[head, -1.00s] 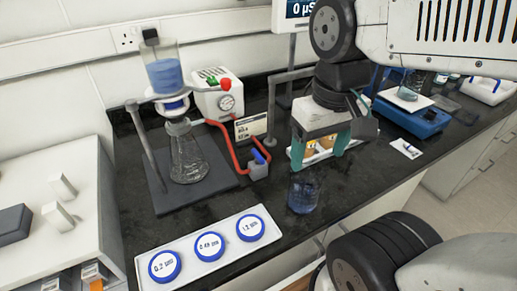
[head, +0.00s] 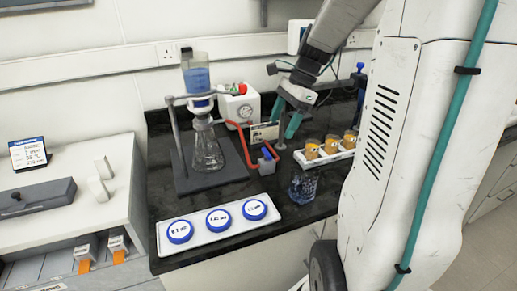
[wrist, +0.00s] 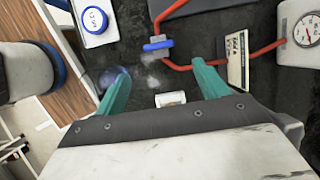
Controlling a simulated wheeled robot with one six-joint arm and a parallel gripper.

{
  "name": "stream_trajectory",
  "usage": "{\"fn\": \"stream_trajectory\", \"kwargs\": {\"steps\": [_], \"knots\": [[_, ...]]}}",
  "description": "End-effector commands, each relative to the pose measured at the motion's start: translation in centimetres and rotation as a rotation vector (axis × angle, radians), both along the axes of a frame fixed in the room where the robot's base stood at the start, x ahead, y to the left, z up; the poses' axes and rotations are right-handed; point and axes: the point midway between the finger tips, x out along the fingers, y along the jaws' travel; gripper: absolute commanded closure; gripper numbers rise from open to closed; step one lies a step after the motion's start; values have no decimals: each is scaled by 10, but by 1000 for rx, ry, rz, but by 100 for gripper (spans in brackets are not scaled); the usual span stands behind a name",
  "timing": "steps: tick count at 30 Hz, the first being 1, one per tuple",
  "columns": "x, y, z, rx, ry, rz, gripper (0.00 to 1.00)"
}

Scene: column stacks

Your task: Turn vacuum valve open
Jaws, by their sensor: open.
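The vacuum valve (head: 267,166) is a small grey block with a blue handle (head: 267,153), set in the red tubing on the black bench. In the wrist view the valve's blue handle (wrist: 158,45) lies roughly crosswise to the tube entering from the top. My gripper (wrist: 161,67) is open, its two teal fingers apart and empty. The valve appears just beyond the fingertips, between them in the picture. In the head view my gripper (head: 285,136) hangs above and slightly right of the valve. I cannot tell its exact height.
A filter flask (head: 206,150) on a stand is left of the valve. A pump with a gauge (head: 240,108) and a label card (head: 264,132) stand behind. A beaker (head: 303,184), a rack of amber jars (head: 330,153) and a white tray (head: 238,224) of blue-rimmed discs are near.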

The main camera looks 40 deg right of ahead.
Motion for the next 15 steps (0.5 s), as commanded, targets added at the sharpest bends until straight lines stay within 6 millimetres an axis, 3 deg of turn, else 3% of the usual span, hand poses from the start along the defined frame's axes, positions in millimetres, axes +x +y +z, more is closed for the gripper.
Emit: {"fn": "stream_trajectory", "kwargs": {"steps": [5, 15], "knots": [[3, 13, -11, 5, 16, -18, 27], [8, 31, -59, 3, 16, -16, 27]]}}
